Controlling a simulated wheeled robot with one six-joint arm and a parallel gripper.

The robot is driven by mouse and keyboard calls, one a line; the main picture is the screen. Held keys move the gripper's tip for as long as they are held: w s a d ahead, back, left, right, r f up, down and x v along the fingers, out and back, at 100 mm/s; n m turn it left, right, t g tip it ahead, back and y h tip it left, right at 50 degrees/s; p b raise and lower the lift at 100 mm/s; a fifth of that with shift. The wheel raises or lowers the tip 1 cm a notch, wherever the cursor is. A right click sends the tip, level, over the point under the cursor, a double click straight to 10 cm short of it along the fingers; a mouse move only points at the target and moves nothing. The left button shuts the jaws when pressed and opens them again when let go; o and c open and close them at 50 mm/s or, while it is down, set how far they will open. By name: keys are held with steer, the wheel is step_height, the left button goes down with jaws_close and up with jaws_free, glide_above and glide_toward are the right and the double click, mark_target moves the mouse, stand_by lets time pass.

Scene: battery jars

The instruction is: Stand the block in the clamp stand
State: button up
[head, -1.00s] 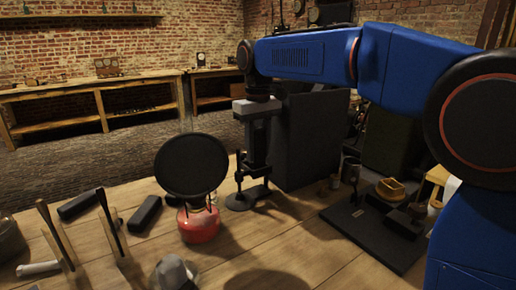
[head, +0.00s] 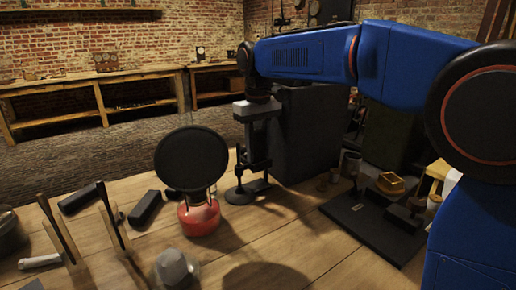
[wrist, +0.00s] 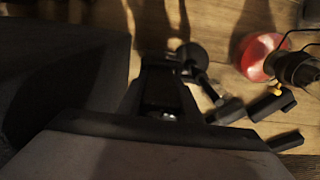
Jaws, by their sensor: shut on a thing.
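My gripper (head: 257,148) points down at the end of the blue arm, above the table's back edge, just right of the clamp stand (head: 238,192). It is shut on a dark block, which blends with the dark fingers; its outline is hard to make out. In the wrist view the gripper (wrist: 168,100) shows as a dark tapered shape from above. The clamp stand has a round dark base and a thin upright post, and its base also shows in the wrist view (wrist: 192,54). I cannot tell whether the block touches the stand.
A red canister (head: 199,217) with a round black disc (head: 191,158) stands left of the stand. A tall dark box (head: 308,135) is close right of the gripper. Black bars (head: 145,208) lie left. A dark tray (head: 372,232) with small parts lies right.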

steer(key=o, duration=1.3)
steer(key=shift+o, duration=0.2)
step_height(320, 180, up, 17)
steer(key=shift+r, duration=0.15)
